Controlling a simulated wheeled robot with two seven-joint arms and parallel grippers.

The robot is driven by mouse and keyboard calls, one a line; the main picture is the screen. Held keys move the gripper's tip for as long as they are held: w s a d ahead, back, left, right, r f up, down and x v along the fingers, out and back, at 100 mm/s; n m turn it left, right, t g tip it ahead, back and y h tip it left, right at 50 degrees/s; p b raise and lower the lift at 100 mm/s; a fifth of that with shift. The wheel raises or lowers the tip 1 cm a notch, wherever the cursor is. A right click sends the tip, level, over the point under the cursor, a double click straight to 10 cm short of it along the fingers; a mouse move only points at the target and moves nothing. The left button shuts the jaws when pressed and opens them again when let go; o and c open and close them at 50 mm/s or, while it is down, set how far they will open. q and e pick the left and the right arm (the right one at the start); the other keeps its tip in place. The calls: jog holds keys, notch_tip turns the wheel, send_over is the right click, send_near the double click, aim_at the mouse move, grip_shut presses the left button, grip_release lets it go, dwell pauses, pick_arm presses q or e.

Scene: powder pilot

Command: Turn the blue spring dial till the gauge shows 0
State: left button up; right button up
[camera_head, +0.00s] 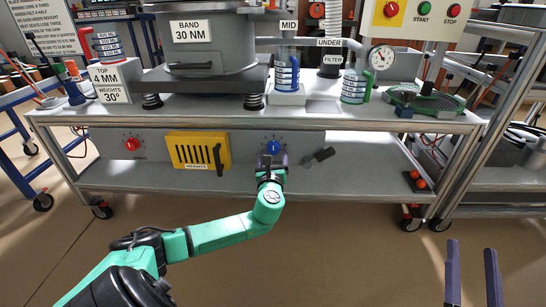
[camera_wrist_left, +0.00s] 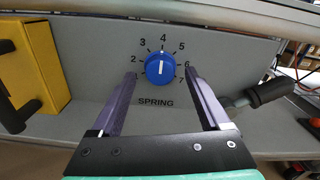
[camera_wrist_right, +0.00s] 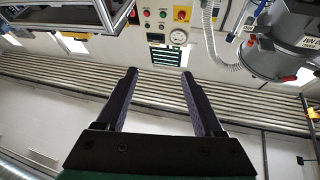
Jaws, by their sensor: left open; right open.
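The blue spring dial (camera_head: 273,147) is on the grey panel under the table top. In the left wrist view the dial (camera_wrist_left: 160,68) has a white line pointing up, near the 4, above the word SPRING. My left gripper (camera_head: 271,161) is open in front of it, its fingers on either side of the dial in the picture; contact cannot be told. A round white gauge (camera_head: 381,57) stands on the table at the right; its reading is too small to tell. My right gripper (camera_head: 472,246) is open and empty over the floor, far from the dial.
A yellow weights box (camera_head: 199,150) with a black handle is left of the dial, with a red knob (camera_head: 131,144) beyond it. A dark lever handle (camera_head: 319,157) sticks out close to the right of the dial. The lower shelf (camera_head: 340,182) is mostly bare.

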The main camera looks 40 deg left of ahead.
pick_arm(q)
jog(key=shift+w+a, duration=0.15)
jog(key=shift+w, duration=0.1)
grip_shut()
pick_arm(e)
notch_tip(320, 180, up, 2)
jog(key=shift+d+r+t, duration=0.15)
jog(key=shift+r+t, duration=0.1)
jog(key=shift+t, duration=0.15)
